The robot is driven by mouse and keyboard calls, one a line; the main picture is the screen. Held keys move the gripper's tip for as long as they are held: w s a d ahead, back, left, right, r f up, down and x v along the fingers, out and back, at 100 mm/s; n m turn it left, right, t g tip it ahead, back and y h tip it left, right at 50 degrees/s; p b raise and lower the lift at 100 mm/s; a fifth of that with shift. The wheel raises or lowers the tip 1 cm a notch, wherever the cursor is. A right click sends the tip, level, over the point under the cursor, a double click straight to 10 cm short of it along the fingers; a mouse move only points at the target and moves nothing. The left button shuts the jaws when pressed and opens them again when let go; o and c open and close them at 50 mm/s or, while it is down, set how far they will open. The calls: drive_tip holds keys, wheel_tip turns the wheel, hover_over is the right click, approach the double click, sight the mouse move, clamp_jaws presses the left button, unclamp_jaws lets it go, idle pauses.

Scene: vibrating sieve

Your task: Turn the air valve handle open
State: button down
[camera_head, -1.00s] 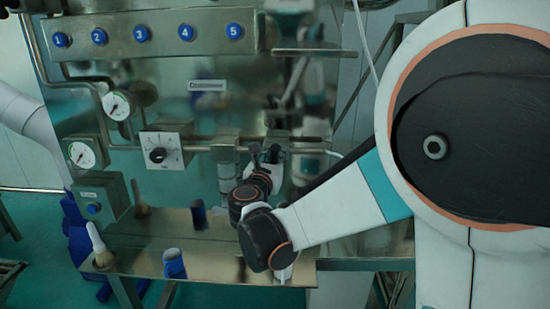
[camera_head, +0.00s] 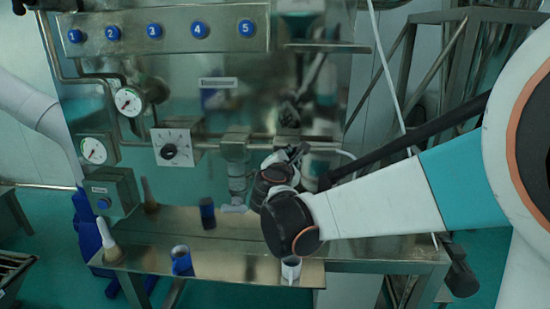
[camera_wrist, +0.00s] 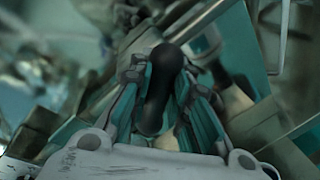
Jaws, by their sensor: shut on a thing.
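The air valve handle (camera_wrist: 155,92) is a black, elongated grip with rounded ends. In the wrist view it lies between the two fingers of my gripper (camera_wrist: 160,75), which are closed on it from both sides. In the head view my gripper (camera_head: 287,157) is at the pipe on the right part of the steel panel. There my wrist and fingers hide most of the handle and the valve body, so its exact angle cannot be told.
A steel panel carries numbered blue buttons (camera_head: 199,31), two gauges (camera_head: 129,101) and a dial box (camera_head: 172,147). A metal frame stands right.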

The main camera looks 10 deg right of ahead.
drive_tip(key=m, duration=0.3)
drive_tip(key=shift+d+f+y, duration=0.15)
drive_tip(key=shift+f+y, duration=0.1)
drive_tip(key=shift+y, duration=0.15)
drive_tip(key=shift+s+f+m+y+b, duration=0.15)
drive_tip(key=shift+m+y+b, duration=0.45)
drive_tip(key=shift+m, duration=0.9)
drive_tip(key=c, duration=1.5)
unclamp_jaws()
drive_tip(key=shift+o, duration=0.2)
drive_tip(key=v, duration=1.2)
drive_tip(key=shift+f, duration=0.25)
